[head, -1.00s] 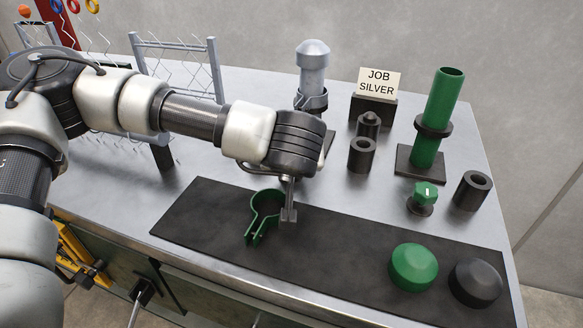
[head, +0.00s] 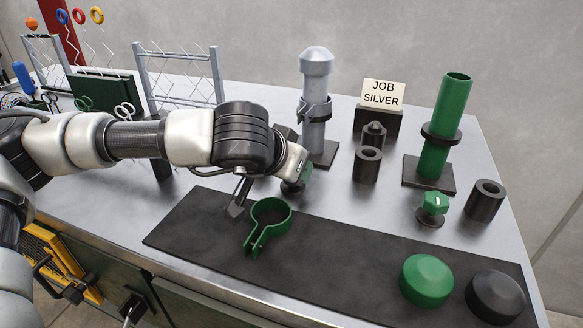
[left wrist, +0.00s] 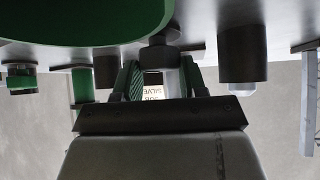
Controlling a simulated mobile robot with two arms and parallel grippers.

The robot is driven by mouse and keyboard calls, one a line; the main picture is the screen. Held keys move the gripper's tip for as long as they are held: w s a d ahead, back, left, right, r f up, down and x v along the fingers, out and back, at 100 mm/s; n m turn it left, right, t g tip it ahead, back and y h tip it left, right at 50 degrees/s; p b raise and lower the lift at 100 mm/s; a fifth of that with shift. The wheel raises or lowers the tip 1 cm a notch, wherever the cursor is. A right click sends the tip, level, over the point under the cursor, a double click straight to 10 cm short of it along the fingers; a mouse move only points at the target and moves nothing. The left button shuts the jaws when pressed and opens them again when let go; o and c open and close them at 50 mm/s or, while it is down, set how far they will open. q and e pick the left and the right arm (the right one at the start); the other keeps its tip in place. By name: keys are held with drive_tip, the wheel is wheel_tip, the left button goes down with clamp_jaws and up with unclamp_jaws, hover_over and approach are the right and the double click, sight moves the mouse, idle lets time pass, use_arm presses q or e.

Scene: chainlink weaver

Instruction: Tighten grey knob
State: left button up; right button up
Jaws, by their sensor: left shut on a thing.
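My left gripper (head: 303,176) is at the dark round base (head: 291,187) of the grey knob, in front of the silver post (head: 314,85). The hand and fingers mostly hide the knob in the head view. In the upside-down left wrist view, the green-padded fingers (left wrist: 162,82) are shut around the grey knob (left wrist: 172,78), which sits on its dark base (left wrist: 158,55). The silver post stands upright with a grey clamp (head: 314,108) around it. My right gripper is not in view.
A loose green clamp (head: 284,224) lies on the dark mat (head: 335,255), with green and black domes (head: 427,280) at the right. A green knob (head: 433,204) and green post (head: 450,105) stand farther right. A JOB SILVER sign (head: 383,93) stands behind.

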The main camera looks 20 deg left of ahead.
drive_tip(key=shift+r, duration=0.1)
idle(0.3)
use_arm(q)
drive_tip(key=o, duration=0.9)
drive_tip(key=shift+c, duration=0.2)
drive_tip(key=shift+s+r, duration=0.1)
drive_tip(key=shift+r, duration=0.05)
drive_tip(key=p+v, duration=0.1)
drive_tip(key=v, duration=0.9)
drive_tip(key=shift+s, duration=0.2)
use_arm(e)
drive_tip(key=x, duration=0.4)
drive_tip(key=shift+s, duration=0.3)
use_arm(q)
drive_tip(key=shift+r, duration=0.1)
